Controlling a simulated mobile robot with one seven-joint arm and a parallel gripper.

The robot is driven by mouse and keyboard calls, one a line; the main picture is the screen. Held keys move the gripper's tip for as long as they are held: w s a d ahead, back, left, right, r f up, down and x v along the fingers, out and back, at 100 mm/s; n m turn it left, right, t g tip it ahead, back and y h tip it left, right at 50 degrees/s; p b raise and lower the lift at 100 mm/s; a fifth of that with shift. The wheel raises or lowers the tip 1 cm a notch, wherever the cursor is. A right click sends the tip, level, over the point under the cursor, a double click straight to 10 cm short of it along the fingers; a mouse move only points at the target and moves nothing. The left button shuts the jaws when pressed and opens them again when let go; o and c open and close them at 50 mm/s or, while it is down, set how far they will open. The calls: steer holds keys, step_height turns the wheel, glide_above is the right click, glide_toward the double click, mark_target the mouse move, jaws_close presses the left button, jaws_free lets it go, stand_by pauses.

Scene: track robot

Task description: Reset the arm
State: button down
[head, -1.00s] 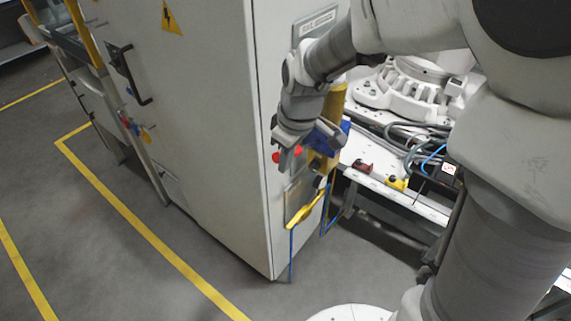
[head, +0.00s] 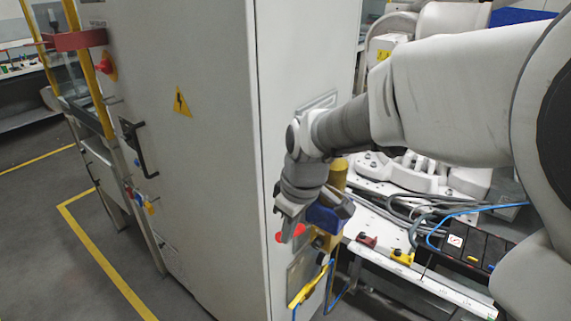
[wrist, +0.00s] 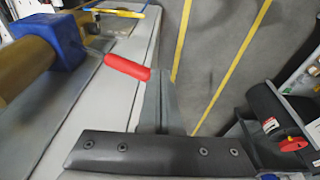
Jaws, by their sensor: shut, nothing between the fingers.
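My gripper (head: 289,226) hangs at the end of my bent arm, beside the side face of the tall grey cabinet (head: 225,150). It is shut and holds nothing. In the wrist view my gripper (wrist: 160,103) shows as a grey finger beyond a dark bolted plate. A red handle (wrist: 127,67) appears next to the fingers there, and in the head view it shows just behind them (head: 297,232). I cannot tell whether they touch. A blue block (head: 324,219) on a yellow post (head: 338,173) sits to the right of my gripper, partly hidden by it.
A black door handle (head: 136,148) sticks out of the cabinet front. On the right, a white bench (head: 425,285) carries cables, a black box (head: 470,252) and red and yellow connectors. Yellow lines (head: 105,255) mark the open grey floor at left.

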steer(key=s+d+r+m+t, duration=0.2)
steer(key=s+d+r+m, duration=0.3)
steer(key=s+d, duration=0.1)
steer(key=s+d+r+m+t+h+p, duration=0.1)
steer(key=s+d+r+m, duration=0.4)
steer(key=s+d, duration=0.2)
steer(key=shift+s+t+h, duration=0.3)
steer(key=shift+s+t, duration=0.1)
steer(key=shift+s, duration=0.25)
steer(key=shift+a, duration=0.2)
stand_by(0.8)
